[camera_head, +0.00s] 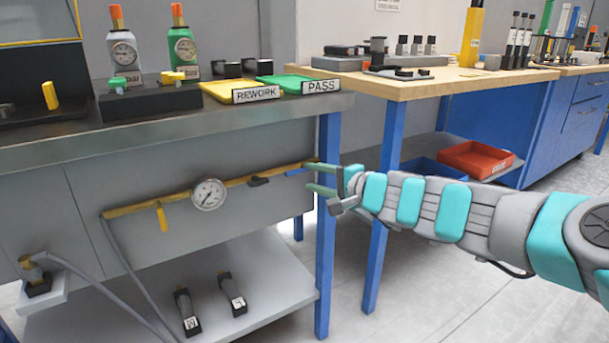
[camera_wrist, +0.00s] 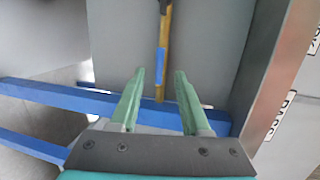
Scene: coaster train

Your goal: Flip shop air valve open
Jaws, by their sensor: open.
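A yellow air pipe (camera_head: 235,182) runs along the grey panel under the bench, with a round gauge (camera_head: 209,194) on it. A yellow handle (camera_head: 162,217) hangs down from its left part. A dark handle (camera_head: 258,181) and a blue lever (camera_head: 295,172) lie along its right part. I cannot tell which is labelled shop air. My gripper (camera_head: 310,177) is open and empty at the pipe's right end, just right of the blue lever. In the wrist view, the pipe (camera_wrist: 162,86) and blue lever (camera_wrist: 160,58) show beyond and between the open fingertips (camera_wrist: 159,74).
A blue bench leg (camera_head: 326,230) stands close by my gripper; it crosses the wrist view (camera_wrist: 50,94). The bench top (camera_head: 240,128) overhangs the pipe, with REWORK (camera_head: 256,93) and PASS (camera_head: 321,86) labels above. A lower shelf (camera_head: 265,270) holds two small dark fittings.

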